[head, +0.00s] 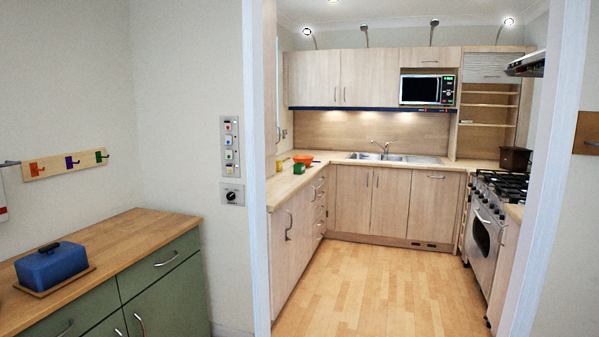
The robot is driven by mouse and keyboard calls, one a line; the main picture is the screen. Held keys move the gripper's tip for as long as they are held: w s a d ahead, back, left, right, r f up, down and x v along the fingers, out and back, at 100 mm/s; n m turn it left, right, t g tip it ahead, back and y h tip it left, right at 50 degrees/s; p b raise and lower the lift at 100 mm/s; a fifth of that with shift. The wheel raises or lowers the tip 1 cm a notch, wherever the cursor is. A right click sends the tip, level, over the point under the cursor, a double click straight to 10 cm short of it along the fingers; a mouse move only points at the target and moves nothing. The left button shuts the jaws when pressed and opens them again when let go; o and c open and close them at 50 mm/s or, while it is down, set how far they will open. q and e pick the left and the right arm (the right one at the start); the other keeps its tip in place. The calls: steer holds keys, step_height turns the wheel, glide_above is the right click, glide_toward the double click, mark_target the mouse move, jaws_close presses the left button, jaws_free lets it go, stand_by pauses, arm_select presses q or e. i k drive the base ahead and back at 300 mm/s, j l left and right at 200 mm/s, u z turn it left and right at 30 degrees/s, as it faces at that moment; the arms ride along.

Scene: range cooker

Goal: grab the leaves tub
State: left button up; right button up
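I cannot make out for sure which thing is the leaves tub. A small green container (299,168) stands on the left kitchen counter, close to an orange bowl (303,159). A dark brown box or tub (514,159) stands on the counter at the back right, by the range cooker. Both are far off and too small to show any leaf marking. Neither of my grippers is in view.
A doorway with white posts (256,170) opens into the kitchen; its wooden floor (380,285) is clear. The range cooker (485,225) lines the right side. At near left, a green cabinet (165,290) carries a blue lidded dish (50,267) on a board.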

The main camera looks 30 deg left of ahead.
mark_target(298, 167)
steer(key=i+u, duration=0.35)
steer(key=i, duration=4.1)
steer(key=i+u, duration=0.1)
steer(key=i, duration=0.85)
steer(key=i+l+u, duration=0.1)
steer(key=i, duration=0.85)
